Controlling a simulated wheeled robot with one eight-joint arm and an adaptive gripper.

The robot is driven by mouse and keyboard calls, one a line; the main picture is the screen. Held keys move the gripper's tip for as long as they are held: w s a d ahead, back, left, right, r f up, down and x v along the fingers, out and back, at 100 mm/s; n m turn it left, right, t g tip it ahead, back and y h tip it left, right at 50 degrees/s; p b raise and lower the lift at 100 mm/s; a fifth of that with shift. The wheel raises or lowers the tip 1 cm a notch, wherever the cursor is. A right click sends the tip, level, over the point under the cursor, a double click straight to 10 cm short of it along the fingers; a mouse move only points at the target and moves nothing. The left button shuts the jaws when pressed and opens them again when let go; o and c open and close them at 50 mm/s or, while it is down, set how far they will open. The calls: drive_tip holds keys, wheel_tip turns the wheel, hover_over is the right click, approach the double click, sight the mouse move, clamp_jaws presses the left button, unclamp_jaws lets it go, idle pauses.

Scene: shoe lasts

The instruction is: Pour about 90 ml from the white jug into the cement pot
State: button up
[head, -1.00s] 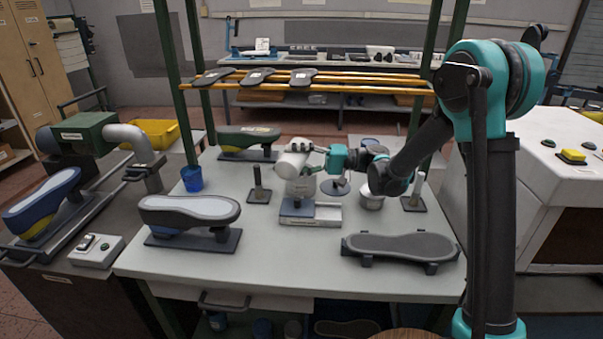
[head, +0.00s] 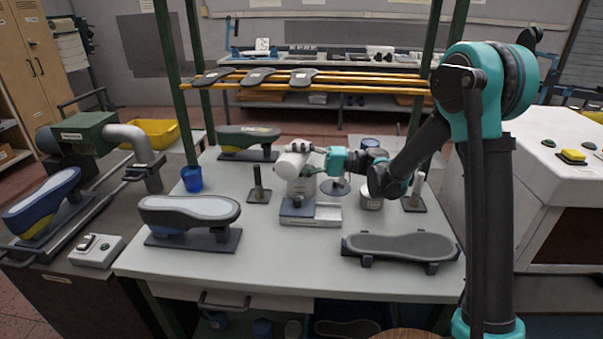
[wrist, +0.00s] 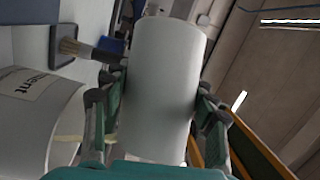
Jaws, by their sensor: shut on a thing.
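The white jug (head: 289,165) is tipped well over, its left end over the cement pot (head: 302,189), which stands on a small scale (head: 311,216) mid-table. My gripper (head: 318,151) is shut around the jug from the right. In the wrist view the jug (wrist: 162,85) fills the middle between the two fingers (wrist: 160,112). The pot, with a "Cement" label, shows at the left of the wrist view (wrist: 38,115). A pale yellowish streak shows between pot and jug there; I cannot tell whether it is liquid. The jug's mouth and the pot's inside are hidden.
A white tin (head: 371,199) stands right of the scale. Brush stands (head: 259,186) are on both sides. A blue cup (head: 192,178) is at the left. A rack (head: 320,83) crosses behind.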

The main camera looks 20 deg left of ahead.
drive_tip(key=shift+s+n+h, duration=0.2)
drive_tip(key=shift+n+h, duration=0.1)
drive_tip(key=shift+n, duration=0.3)
drive_tip(key=shift+s+f+n, duration=0.25)
drive_tip(key=shift+f+n, duration=0.15)
drive_tip(key=shift+n, duration=0.3)
drive_tip(key=shift+r+n+t+h, duration=0.3)
drive_tip(key=shift+n+h, duration=0.2)
drive_tip(key=shift+n, duration=0.2)
drive_tip(key=shift+f, duration=0.1)
drive_tip(key=shift+w+f+n, duration=0.1)
drive_tip(key=shift+f+n, duration=0.45)
drive_tip(key=shift+n, duration=0.15)
drive_tip(key=shift+h, duration=0.3)
